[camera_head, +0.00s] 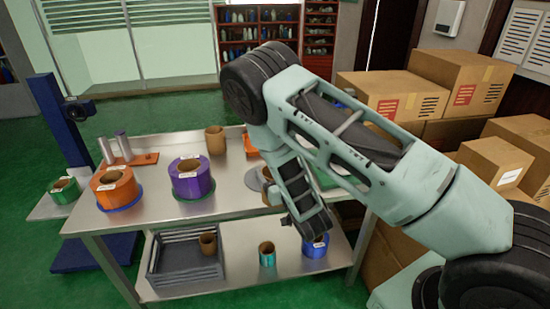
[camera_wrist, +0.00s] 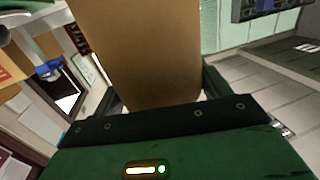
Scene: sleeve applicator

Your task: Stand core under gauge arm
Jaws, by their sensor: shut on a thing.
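A plain brown cardboard core (camera_wrist: 140,50) fills the middle of the wrist view. My gripper (camera_wrist: 160,98) is shut on it, with a dark finger at each side of the tube. In the head view my arm hides the gripper and most or all of the held core. Another brown core (camera_head: 215,140) stands upright at the back of the steel table (camera_head: 240,200). I cannot tell for sure which part is the gauge arm. A blue post (camera_head: 58,125) with a short black projecting part (camera_head: 80,110) stands left of the table.
An orange roll (camera_head: 114,187) and a purple roll (camera_head: 190,180) stand on the table, with two grey cylinders on an orange plate (camera_head: 140,160) behind. A green roll (camera_head: 64,190) sits by the post. The lower shelf holds a grey crate (camera_head: 185,262) and small rolls. Cardboard boxes (camera_head: 400,95) crowd the right.

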